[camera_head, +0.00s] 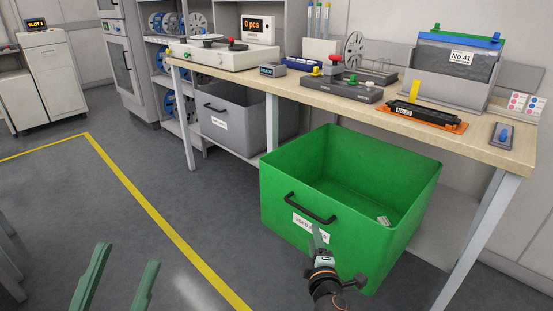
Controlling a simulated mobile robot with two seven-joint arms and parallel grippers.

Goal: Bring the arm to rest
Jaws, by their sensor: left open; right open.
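My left gripper (126,262) shows at the bottom left as two green fingers spread apart, empty, over the grey floor. My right gripper (318,243) is at the lower middle, in front of the green bin (420,205). It appears nearly edge-on with its fingers pointing up, so the gap between them is hard to see. Nothing shows in its jaws. It overlaps the bin's front near the white label (305,226), whose text is partly hidden. I cannot tell whether it touches the bin.
A workbench (470,146) stands behind, holding a scale (225,55), an orange-based black unit (425,117) and a blue-topped box (455,62). A grey bin (215,125) stands below it. Floor at left is clear around a yellow line (140,190).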

